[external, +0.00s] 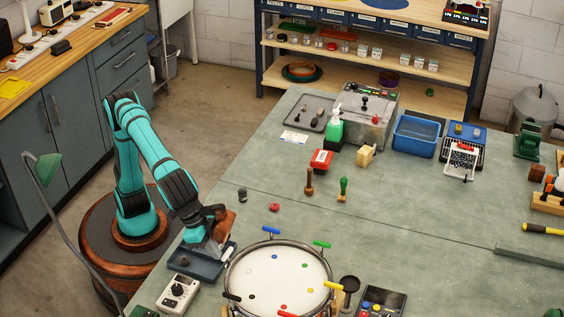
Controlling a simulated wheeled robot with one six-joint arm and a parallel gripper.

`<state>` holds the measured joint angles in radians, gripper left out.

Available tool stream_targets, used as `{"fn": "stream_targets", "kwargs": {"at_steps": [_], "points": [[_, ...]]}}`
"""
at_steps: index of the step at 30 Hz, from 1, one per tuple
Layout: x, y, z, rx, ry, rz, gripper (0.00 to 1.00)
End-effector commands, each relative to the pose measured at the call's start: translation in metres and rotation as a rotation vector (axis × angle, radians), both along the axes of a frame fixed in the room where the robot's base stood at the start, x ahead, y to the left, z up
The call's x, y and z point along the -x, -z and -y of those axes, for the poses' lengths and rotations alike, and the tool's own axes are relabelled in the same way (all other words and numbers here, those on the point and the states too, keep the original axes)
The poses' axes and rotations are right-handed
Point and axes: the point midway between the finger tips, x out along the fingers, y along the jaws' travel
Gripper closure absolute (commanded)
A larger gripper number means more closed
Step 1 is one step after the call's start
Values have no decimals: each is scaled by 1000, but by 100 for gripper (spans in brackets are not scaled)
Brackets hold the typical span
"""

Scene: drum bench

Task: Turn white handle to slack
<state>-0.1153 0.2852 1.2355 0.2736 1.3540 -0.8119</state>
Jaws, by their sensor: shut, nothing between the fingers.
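The drum (280,275) lies on the bench at the front, with coloured handles around its rim. Blue (271,230), green (322,244), yellow (333,286), red (288,315) and black (232,297) handles show. Matching dots mark the drumhead, with a pale one near the upper left. A small pale piece at the upper-left rim appears to be the white handle (229,253); its angle is hard to tell. My gripper (222,250) is shut and empty, pointing down beside that rim. It partly hides the area, and I cannot tell whether it touches the handle.
A dark blue tray (187,265) lies under my gripper, with a white control box (177,294) in front. A small red piece (274,207) and a dark knob (242,194) stand behind the drum. A black round-headed item (349,285) is at right.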

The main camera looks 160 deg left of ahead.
Motion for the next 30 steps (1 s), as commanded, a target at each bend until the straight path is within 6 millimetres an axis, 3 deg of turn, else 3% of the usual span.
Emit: {"fn": "stream_targets", "kwargs": {"at_steps": [30], "points": [[-16, 0, 0, -1, -468, 1, 100]]}}
